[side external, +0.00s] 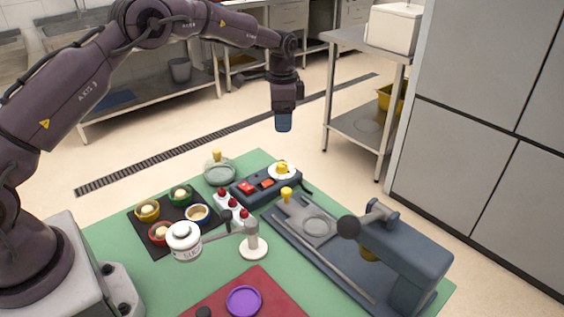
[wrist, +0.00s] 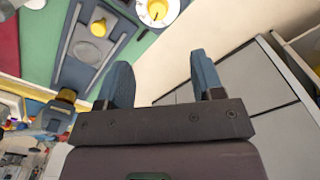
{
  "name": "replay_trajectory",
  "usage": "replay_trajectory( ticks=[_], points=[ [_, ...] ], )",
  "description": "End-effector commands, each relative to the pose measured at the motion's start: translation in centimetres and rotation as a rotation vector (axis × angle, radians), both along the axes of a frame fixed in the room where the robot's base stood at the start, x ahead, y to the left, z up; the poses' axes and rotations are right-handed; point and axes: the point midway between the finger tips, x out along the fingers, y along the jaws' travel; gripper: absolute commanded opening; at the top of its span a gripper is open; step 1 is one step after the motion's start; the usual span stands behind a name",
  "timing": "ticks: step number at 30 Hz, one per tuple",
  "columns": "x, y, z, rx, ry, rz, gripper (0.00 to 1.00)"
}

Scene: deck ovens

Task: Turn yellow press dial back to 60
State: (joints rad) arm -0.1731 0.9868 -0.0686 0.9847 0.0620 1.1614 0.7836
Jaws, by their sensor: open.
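A yellow dial knob (side external: 281,167) sits on a round white plate at the far end of a dark control box (side external: 262,188). The same yellow dial (wrist: 157,11) shows at the top edge of the wrist view, partly cut off, with a dark pointer line. The number it points to is too small to read. My gripper (side external: 283,127) hangs above and beyond the dial in the side view, apart from it. In the wrist view my gripper (wrist: 162,78) has its two blue fingers spread with nothing between them.
A grey press (side external: 405,250) with a ball-ended lever and another yellow knob (side external: 286,193) stands right of the box.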

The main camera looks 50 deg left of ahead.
Motion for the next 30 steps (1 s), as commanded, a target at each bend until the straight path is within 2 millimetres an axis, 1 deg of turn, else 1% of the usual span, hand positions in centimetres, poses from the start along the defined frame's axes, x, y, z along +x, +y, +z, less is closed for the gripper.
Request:
replay_trajectory(
  ticks=[5, 8, 15, 18, 21, 25, 30],
  points=[
    [-0.3, -0.1, -1.5, -0.002, 0.015, -0.030, 0.61],
    [-0.3, -0.1, -3.2, -0.001, 0.015, -0.028, 0.61],
    [-0.3, -0.1, -8.3, -0.002, 0.015, -0.027, 0.61],
    [-0.3, -0.1, -10.1, -0.001, 0.014, -0.027, 0.61],
    [-0.3, -0.1, -11.6, -0.001, 0.011, -0.027, 0.61],
    [-0.3, -0.1, -12.7, -0.001, 0.011, -0.026, 0.61],
    [-0.2, -0.1, -13.2, 0.000, 0.009, -0.026, 0.61]
  ],
)
